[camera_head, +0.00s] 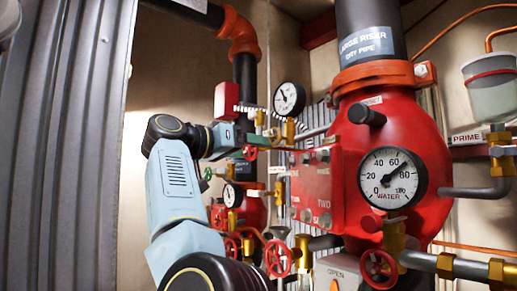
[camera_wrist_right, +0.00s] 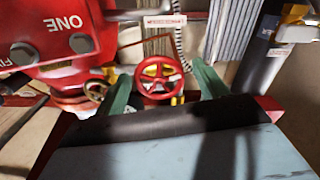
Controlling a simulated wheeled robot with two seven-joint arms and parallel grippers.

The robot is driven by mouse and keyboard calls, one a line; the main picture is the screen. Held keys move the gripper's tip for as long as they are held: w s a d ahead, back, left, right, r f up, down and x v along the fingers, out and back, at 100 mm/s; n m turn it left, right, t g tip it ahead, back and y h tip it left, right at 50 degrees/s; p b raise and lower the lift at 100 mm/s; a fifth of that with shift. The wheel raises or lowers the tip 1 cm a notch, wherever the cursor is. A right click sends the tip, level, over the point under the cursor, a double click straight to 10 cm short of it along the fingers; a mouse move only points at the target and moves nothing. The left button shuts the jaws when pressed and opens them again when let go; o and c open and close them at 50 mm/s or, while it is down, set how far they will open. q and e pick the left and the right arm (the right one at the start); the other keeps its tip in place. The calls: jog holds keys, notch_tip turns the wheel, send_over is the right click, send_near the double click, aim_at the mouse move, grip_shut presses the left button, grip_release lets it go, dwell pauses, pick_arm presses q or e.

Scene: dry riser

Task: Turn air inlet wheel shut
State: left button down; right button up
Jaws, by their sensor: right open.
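A red handwheel (camera_wrist_right: 159,82) with yellow showing through its spokes is near the middle of the right wrist view. My right gripper (camera_wrist_right: 162,78) is open, with one green finger on each side of this wheel and gaps visible. In the head view my right gripper (camera_head: 246,139) is at the pipework left of the red valve body (camera_head: 420,135). A small red wheel (camera_head: 250,153) shows just by it. The label (camera_wrist_right: 165,20) beyond the wheel is too small to read, so I cannot confirm it marks the air inlet. My left gripper is out of view.
A water gauge (camera_head: 392,178) and a smaller gauge (camera_head: 289,98) are on the riser. Other red wheels hang lower, one at centre (camera_head: 278,258) and one at right (camera_head: 379,268). A red plate marked ONE (camera_wrist_right: 70,35) is close beside the gripper. Corrugated metal (camera_head: 75,130) stands left.

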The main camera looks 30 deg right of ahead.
jog(key=shift+d, duration=0.25)
jog(key=c, duration=1)
